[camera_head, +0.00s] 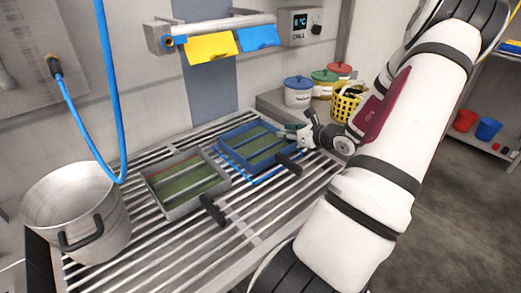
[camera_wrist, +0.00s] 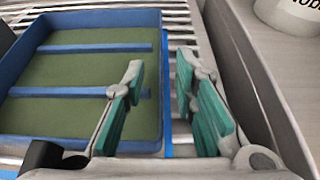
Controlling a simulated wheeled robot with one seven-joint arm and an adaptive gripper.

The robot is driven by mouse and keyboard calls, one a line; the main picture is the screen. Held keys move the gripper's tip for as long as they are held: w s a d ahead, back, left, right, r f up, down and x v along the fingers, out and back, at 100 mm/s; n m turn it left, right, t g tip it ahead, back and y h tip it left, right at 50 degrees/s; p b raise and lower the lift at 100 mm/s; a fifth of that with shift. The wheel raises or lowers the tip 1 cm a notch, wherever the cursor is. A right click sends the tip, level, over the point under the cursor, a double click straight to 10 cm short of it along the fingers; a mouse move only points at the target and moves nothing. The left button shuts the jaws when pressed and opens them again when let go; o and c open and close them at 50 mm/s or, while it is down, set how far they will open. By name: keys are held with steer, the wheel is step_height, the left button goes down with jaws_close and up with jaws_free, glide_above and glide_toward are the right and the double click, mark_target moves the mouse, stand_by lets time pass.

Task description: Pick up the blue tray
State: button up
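The blue tray (camera_head: 235,161) has a green inside crossed by blue bars and a black handle at its front. It sits on the slatted rack within a blue outline. In the wrist view the blue tray (camera_wrist: 100,18) fills the left side. My gripper (camera_head: 287,132) is at the tray's right end. In the wrist view my gripper (camera_wrist: 162,88) is open, with teal pads apart. One finger appears over the tray's inside and the other outside its right wall, with the wall between them. Contact with the wall cannot be told.
A grey tray (camera_head: 153,190) with a green inside and black handle lies left of the blue one. A metal pot (camera_head: 80,205) stands at the far left. Lidded jars (camera_head: 298,95) and a yellow basket (camera_head: 346,106) stand behind my gripper. The rack's front (camera_head: 235,240) is clear.

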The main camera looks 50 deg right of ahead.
steer(key=shift+x, duration=1.55)
steer(key=shift+c, duration=0.2)
jaws_close()
steer(key=shift+r, duration=0.1)
steer(key=shift+r, duration=0.1)
steer(key=shift+d+r, duration=0.1)
steer(key=shift+r, duration=1.65)
steer(key=shift+s+d+r+p, duration=0.2)
steer(key=shift+s+d+p, duration=0.15)
steer(key=shift+s, duration=2.3)
steer(key=shift+s+d+r+p, duration=0.25)
steer(key=shift+s+d+p, duration=0.15)
steer(key=shift+s, duration=2.2)
steer(key=shift+s+d+r+p, duration=0.2)
steer(key=shift+s+d+p, duration=0.15)
steer(key=shift+s, duration=2.3)
